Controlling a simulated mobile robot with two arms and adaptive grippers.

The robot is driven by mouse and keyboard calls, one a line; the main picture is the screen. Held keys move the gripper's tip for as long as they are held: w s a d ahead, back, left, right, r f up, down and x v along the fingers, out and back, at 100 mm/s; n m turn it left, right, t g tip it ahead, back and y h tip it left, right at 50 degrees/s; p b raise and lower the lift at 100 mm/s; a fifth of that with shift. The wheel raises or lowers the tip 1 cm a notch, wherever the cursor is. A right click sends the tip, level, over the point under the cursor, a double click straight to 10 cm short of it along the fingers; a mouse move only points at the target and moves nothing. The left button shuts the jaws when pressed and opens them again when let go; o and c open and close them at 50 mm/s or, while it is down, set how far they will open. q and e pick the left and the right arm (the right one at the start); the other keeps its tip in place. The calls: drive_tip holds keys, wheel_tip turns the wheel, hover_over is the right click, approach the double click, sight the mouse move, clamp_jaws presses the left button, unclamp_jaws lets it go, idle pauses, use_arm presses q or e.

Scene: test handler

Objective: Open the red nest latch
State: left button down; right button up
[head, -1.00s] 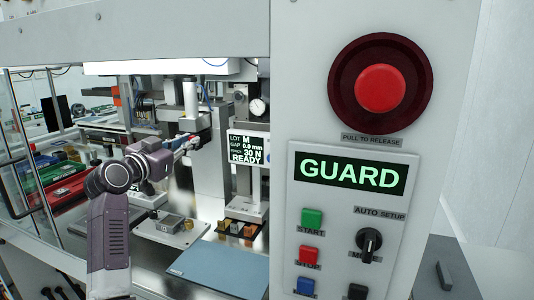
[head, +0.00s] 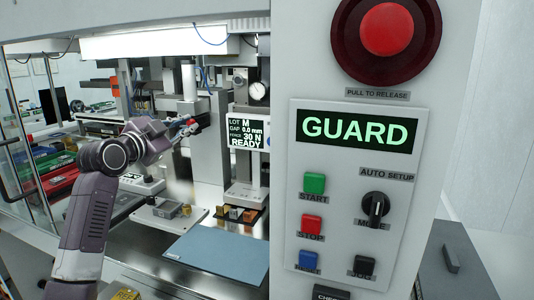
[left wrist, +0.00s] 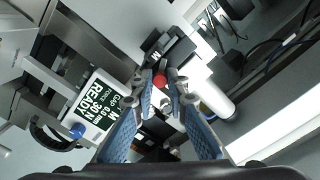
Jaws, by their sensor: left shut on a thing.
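The red nest latch shows as a small red knob (left wrist: 159,80) at the fingertips in the left wrist view. A bit of red also shows at the gripper tip in the head view (head: 193,126). My left gripper (head: 188,128) reaches from the left into the machine, left of the lit display. In the left wrist view its blue-padded fingers (left wrist: 166,98) are close together, shut on the red latch. The fingers hide part of the latch, and its exact angle cannot be told. My right gripper is not in view.
The display (head: 246,134) reads READY and stands just right of the gripper. The control panel (head: 345,230) with its GUARD screen fills the right side. A blue mat (head: 215,248) lies bare in front. Red and green trays (head: 62,185) lie at left.

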use_arm(q)
drive_tip(key=shift+f+m, duration=0.15)
drive_tip(key=shift+m, duration=0.35)
drive_tip(key=shift+m+b, duration=0.3)
drive_tip(key=shift+m, duration=0.8)
